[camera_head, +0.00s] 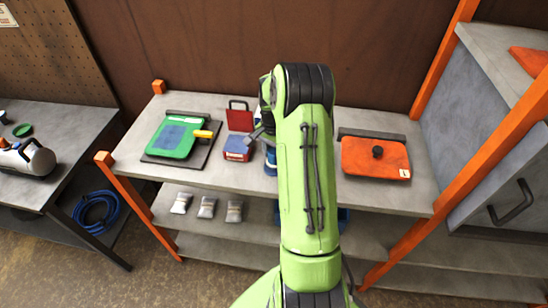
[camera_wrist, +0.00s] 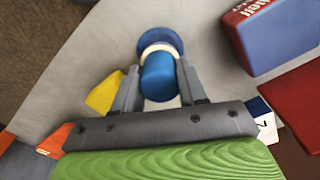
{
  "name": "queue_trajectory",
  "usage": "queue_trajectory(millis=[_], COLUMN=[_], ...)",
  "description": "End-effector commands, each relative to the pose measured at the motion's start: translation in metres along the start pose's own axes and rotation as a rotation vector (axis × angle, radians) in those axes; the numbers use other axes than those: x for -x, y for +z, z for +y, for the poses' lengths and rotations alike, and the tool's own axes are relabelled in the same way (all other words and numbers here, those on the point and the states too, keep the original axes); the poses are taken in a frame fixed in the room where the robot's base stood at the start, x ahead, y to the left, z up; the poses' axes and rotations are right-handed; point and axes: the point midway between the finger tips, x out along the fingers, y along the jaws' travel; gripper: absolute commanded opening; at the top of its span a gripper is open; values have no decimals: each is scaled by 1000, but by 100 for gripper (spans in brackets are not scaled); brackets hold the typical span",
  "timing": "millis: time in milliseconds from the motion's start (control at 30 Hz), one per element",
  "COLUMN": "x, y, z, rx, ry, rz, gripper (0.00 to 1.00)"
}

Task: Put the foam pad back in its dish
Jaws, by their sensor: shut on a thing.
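In the wrist view my gripper (camera_wrist: 159,84) has its two grey fingers on either side of a blue cylinder (camera_wrist: 158,78), shut on it. A pale, off-white band (camera_wrist: 153,48) shows at the cylinder's far end; I take the cylinder and band to be the foam pad and its handle. Beyond the band is a darker blue round thing (camera_wrist: 163,35), probably the dish. I cannot tell whether the pad touches it or hangs above it. In the head view my arm hides most of this; a little blue (camera_head: 270,161) shows beside the arm on the bench.
A red and blue box (camera_head: 238,148) stands left of my gripper, with an upright red panel (camera_head: 239,118) behind. Right is an orange lid (camera_head: 372,160) with a black knob. Orange posts frame the bench.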

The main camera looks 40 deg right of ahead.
Motion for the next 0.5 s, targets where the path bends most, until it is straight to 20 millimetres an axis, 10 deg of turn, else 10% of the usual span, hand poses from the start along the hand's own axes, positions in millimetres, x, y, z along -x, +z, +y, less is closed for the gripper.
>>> queue_trajectory(millis=[433,467,500], x=[-23,-23,-22], y=[0,0,0], z=[0,0,0], rx=[-1,-1,-1], ry=[0,0,0], rz=[0,0,0], gripper=[13,44,51])
